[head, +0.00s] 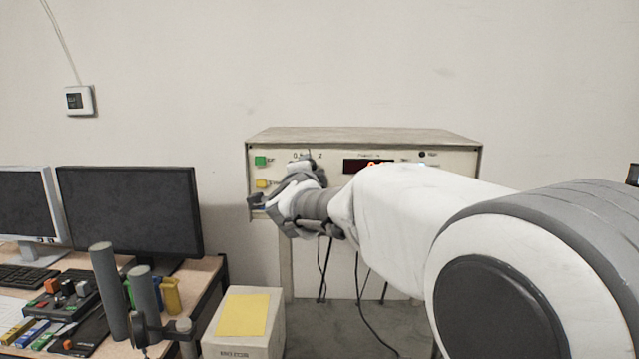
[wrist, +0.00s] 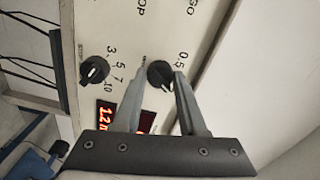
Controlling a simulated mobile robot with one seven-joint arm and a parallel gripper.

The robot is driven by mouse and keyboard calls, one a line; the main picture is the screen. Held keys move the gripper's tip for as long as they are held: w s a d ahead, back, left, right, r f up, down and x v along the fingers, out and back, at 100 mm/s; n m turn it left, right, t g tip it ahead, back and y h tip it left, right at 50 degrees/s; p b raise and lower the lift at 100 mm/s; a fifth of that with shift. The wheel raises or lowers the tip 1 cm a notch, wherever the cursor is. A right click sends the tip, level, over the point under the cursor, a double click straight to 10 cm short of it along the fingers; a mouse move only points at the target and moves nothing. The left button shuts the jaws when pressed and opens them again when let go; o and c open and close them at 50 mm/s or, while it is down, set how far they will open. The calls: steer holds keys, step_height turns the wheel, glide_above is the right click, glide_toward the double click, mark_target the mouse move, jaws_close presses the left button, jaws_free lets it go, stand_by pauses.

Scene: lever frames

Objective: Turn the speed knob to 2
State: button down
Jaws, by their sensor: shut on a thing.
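A black round knob (wrist: 160,74) sits on the pale front panel (head: 462,162) of the instrument box. Scale marks 0 and 0.5 show beside it in the wrist view; its name label is not readable. My gripper (wrist: 158,74) has a finger on each side of the knob and is shut on it. The direction of the knob's pointer is hard to tell. In the head view my gripper (head: 305,168) and arm hide most of this knob and the panel's lower part. A red lit display (wrist: 106,116) seems to read 1.2.
A second black knob (wrist: 94,70), marked 3, 5, 7 and 10, sits close to my fingers. A green button (head: 260,161) and a yellow button (head: 261,183) are at the panel's left. A desk with monitors (head: 130,212) and a white box (head: 243,325) stand left and below.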

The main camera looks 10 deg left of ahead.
steer(key=shift+m+b, duration=0.7)
steer(key=shift+m, duration=0.3)
steer(key=shift+c, duration=2.3)
jaws_free()
steer(key=s+d+b, duration=0.2)
steer(key=s+d, duration=0.1)
steer(key=s, duration=1.4)
steer(key=shift+d, duration=0.15)
